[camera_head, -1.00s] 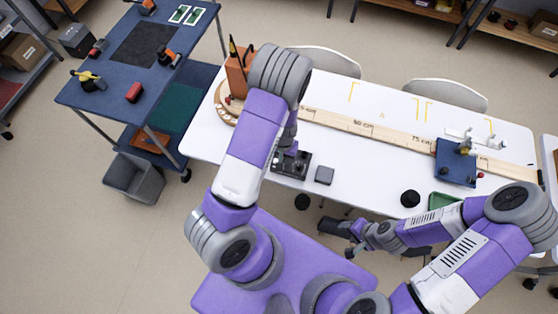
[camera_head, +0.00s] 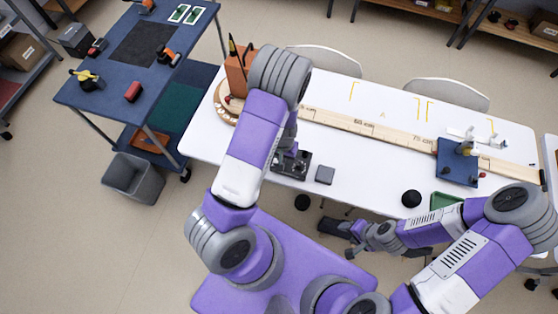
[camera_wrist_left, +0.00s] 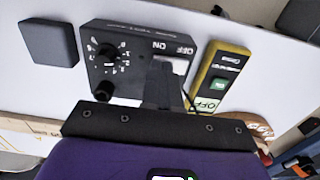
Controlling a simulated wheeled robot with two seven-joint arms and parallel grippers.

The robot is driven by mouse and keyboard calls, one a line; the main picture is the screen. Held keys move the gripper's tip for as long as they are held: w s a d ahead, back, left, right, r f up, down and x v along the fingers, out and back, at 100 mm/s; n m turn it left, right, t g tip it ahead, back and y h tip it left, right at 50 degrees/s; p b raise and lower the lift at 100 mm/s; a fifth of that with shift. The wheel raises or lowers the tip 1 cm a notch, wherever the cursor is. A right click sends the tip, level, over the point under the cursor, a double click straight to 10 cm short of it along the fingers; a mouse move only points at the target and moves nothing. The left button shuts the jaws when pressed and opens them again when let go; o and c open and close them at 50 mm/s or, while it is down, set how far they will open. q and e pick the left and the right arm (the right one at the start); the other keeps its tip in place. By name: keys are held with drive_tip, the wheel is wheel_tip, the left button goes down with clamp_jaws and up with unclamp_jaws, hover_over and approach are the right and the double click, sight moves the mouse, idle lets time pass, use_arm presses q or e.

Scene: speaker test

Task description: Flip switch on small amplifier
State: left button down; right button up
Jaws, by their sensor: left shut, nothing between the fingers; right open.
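The small amplifier (camera_head: 296,166) is a dark box near the front left of the white table. In the left wrist view the amplifier (camera_wrist_left: 130,62) shows a numbered dial, a small black knob and a light switch area (camera_wrist_left: 178,66) beside ON and OFF labels. My left gripper (camera_head: 284,160) is shut and empty, over the amplifier. In the wrist view its fingertips (camera_wrist_left: 163,70) overlap the switch area and partly hide it; I cannot tell whether they touch. My right gripper (camera_head: 338,240) is open, in front of the table edge, away from the amplifier.
A grey block (camera_head: 325,175) lies right of the amplifier. A yellow-edged box (camera_wrist_left: 218,76) with a green button and OFF label is close beside it in the wrist view. A wooden ruler (camera_head: 365,130) runs along the table (camera_head: 340,90). A blue platform (camera_head: 457,170) stands farther right.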

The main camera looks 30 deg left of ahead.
use_arm(q)
drive_tip(key=shift+f, duration=0.35)
wheel_tip(320, 180, up, 7)
drive_tip(key=p, duration=0.6)
drive_tip(key=shift+r, duration=0.1)
idle(0.6)
drive_tip(key=s+d+f+h+b, duration=0.4)
drive_tip(key=s+d+f+b, duration=0.6)
drive_tip(key=d+f, duration=0.3)
drive_tip(key=shift+s+f+t+b, duration=0.3)
drive_tip(key=shift+s+f+b, duration=0.1)
drive_tip(key=shift+f, duration=0.25)
